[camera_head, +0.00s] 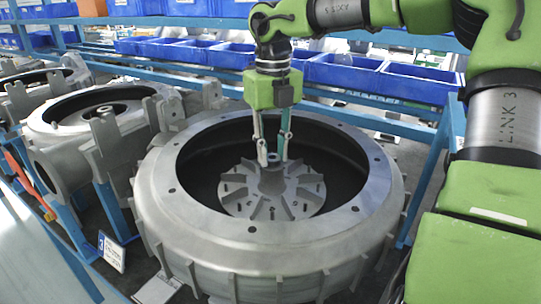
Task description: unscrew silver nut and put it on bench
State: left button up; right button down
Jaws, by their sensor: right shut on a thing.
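My right gripper (272,158) points straight down into the round opening of the large grey blower housing (265,232). Its two fingers are close around the top of the hub at the middle of the finned impeller (274,197). The silver nut (274,160) shows only as a small grey piece between the fingertips, and the gripper is shut on it. I cannot tell whether the nut is still on the shaft or just above it. My left gripper is not in view.
Other grey housings (100,110) stand at the left on a blue frame. Blue bins (415,83) line the shelf behind. A bare grey bench surface (35,260) shows at the lower left. An orange-red tool (28,182) lies at the left edge.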

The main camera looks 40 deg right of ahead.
jog(key=n+p, duration=0.2)
jog(key=n, duration=0.3)
jog(key=shift+d+r+n, duration=0.1)
jog(key=shift+d+n, duration=0.05)
jog(key=shift+n, duration=0.15)
jog(key=n+p, duration=0.2)
jog(key=n, duration=0.4)
jog(key=shift+s, duration=0.1)
jog(key=n+p, duration=0.1)
jog(key=n, duration=0.4)
jog(key=shift+p, duration=0.35)
jog(key=n, duration=0.3)
jog(key=c, duration=2.1)
grip_release()
jog(key=shift+c, duration=0.2)
jog(key=shift+o, duration=0.6)
jog(key=shift+d, duration=0.3)
jog(key=shift+a, duration=0.1)
